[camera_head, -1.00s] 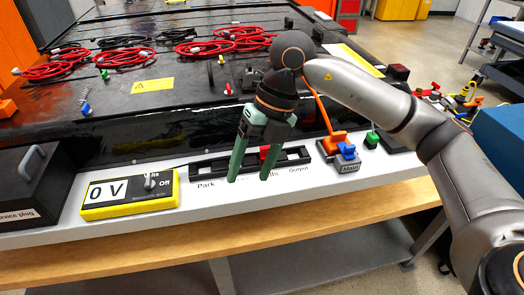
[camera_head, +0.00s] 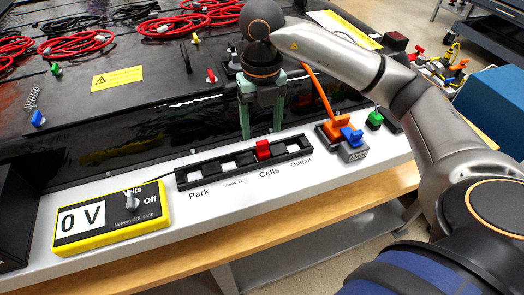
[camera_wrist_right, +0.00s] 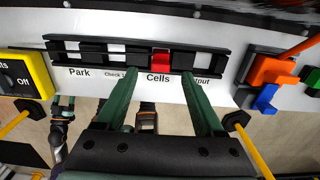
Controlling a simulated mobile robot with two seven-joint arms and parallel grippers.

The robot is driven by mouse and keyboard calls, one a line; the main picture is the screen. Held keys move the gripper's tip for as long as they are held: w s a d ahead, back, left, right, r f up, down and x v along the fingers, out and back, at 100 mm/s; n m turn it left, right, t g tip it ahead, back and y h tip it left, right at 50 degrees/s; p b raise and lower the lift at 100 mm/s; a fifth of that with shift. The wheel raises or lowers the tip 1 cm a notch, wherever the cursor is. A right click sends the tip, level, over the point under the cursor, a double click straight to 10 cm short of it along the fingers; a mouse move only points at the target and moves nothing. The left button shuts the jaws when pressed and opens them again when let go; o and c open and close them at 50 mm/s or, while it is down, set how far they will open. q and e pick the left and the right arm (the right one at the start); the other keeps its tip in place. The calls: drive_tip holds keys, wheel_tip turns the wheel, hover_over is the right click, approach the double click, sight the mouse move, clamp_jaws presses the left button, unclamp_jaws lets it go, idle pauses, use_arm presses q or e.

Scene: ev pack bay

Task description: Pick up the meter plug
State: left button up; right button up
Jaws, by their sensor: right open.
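The meter plug appears to be the small red block (camera_head: 263,149), seated in the black slotted rack (camera_head: 215,177) by the "Cells" label. In the right wrist view the red plug (camera_wrist_right: 161,62) shows between my finger lines, near the tips. My right gripper (camera_head: 262,134) is open and points down, with its two green fingers apart. In the head view its tips appear just above and behind the plug, with no visible contact. The right gripper (camera_wrist_right: 158,48) also shows open and empty in the wrist view. My left gripper is not seen in the head view.
A yellow meter (camera_head: 112,220) reading 0 V sits left of the rack, with a dark lead running toward the rack. An orange and blue connector (camera_head: 343,134) stands to the right. The black pack (camera_head: 110,135) with red cables rises behind. The white ledge (camera_head: 195,220) is clear in front.

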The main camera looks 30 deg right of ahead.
sight(262, 142)
drive_tip(key=shift+s+f+p, duration=0.1)
drive_tip(key=shift+f+p, duration=0.25)
drive_tip(key=shift+f, duration=2.55)
clamp_jaws()
